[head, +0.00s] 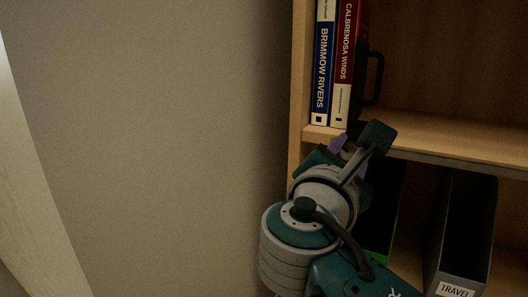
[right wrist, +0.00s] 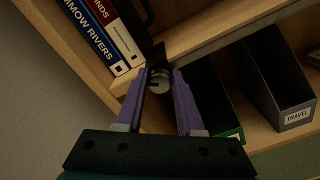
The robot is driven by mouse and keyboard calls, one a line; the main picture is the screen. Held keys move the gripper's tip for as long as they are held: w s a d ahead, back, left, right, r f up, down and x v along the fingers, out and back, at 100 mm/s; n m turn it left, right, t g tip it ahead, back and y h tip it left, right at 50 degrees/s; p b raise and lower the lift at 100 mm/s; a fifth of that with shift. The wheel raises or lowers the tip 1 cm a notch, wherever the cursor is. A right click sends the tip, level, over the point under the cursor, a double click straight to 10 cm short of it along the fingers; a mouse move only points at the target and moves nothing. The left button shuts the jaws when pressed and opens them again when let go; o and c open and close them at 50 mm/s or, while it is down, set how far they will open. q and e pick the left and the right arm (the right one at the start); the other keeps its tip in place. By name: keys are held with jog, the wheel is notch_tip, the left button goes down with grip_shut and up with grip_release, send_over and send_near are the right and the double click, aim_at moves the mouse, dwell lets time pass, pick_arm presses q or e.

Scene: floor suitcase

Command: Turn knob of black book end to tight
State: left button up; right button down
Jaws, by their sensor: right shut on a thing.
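The black book end (head: 375,78) stands on the upper shelf, just right of the books. Its black clamp part (right wrist: 158,52) comes down over the shelf's front edge in the right wrist view. Below it is a round silvery knob (right wrist: 160,82) with a dark mark on its face. My right gripper (right wrist: 160,78) has its purple fingers on either side of this knob and is shut on it. In the head view my right gripper (head: 350,154) is just under the shelf edge, and its own wrist hides the knob. My left gripper is not in view.
A blue book (head: 322,70) and a red book (head: 345,60) stand at the shelf's left end. On the lower shelf are a dark file box labelled TRAVEL (head: 465,225) and a green-edged box (right wrist: 226,115). The shelf's side panel (head: 298,80) is close left of my wrist.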

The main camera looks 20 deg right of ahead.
jog(key=m+b, duration=0.1)
jog(key=m, duration=0.1)
jog(key=m+b, duration=0.1)
jog(key=m, duration=0.2)
jog(key=shift+f+m, duration=0.2)
jog(key=shift+m, duration=0.1)
jog(key=m+b, duration=0.2)
jog(key=m, duration=0.2)
jog(key=shift+b, duration=0.35)
jog(key=shift+m+b, duration=0.45)
jog(key=shift+m, duration=0.35)
jog(key=c, duration=0.5)
grip_release()
jog(key=shift+c, duration=0.2)
jog(key=p+v, duration=0.1)
jog(key=v, duration=0.9)
jog(key=shift+p, duration=0.3)
jog(key=shift+d+r, duration=0.1)
